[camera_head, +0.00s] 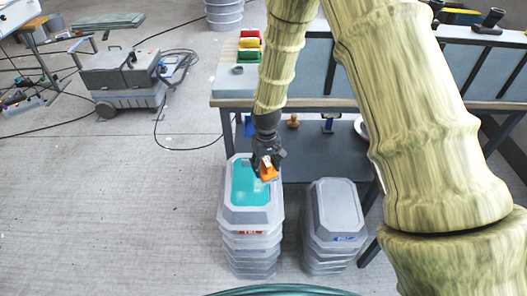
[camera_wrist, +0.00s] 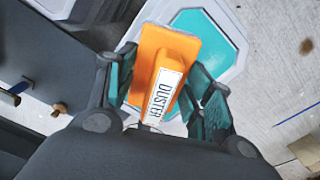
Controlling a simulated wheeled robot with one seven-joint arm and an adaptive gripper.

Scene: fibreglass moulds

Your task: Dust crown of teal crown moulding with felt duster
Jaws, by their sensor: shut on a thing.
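My gripper (camera_head: 266,160) is shut on an orange felt duster (camera_head: 268,171). In the wrist view the duster (camera_wrist: 175,50) sits between the two teal-padded fingers, with a white label reading DUSTER. The teal crown moulding (camera_head: 250,184) is the teal top panel on the left stack of grey moulds. The duster is over the upper right part of this panel in the head view. In the wrist view part of the teal panel (camera_wrist: 218,35) shows beyond the duster. I cannot tell whether the duster touches it; its underside is hidden.
A second grey mould stack (camera_head: 336,208) with a blue label stands to the right. A workbench (camera_head: 225,102) with red, yellow and green bins (camera_head: 249,43) is behind. A grey wheeled machine (camera_head: 122,75) stands back left, with cables on the floor. The left floor is mostly clear.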

